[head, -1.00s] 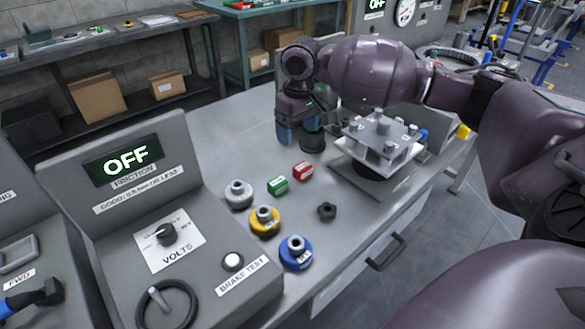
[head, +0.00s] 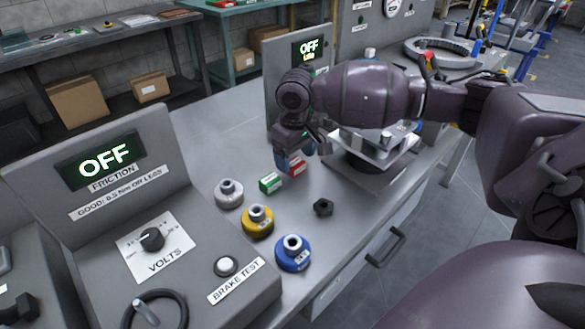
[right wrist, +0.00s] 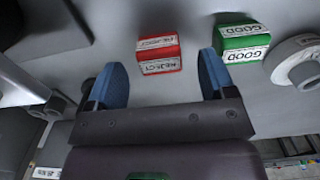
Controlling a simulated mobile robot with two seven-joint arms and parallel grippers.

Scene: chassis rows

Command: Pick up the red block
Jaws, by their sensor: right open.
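The red block (head: 298,165) lies on the grey bench, partly hidden behind my right gripper in the head view. In the right wrist view the red block (right wrist: 159,55) carries a white REJECT label and sits ahead of and between the two blue fingertips. My right gripper (head: 294,163) is open and empty, close to the block; its spread fingers also show in the right wrist view (right wrist: 160,75). I cannot tell whether a finger touches the block. My left gripper is not in view.
A green block (head: 270,183) labelled GOOD lies beside the red one. Grey (head: 229,193), yellow (head: 258,221) and blue (head: 293,253) round weights and a black nut (head: 323,207) stand nearby. A fixture with a metal plate (head: 372,150) stands right of the gripper.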

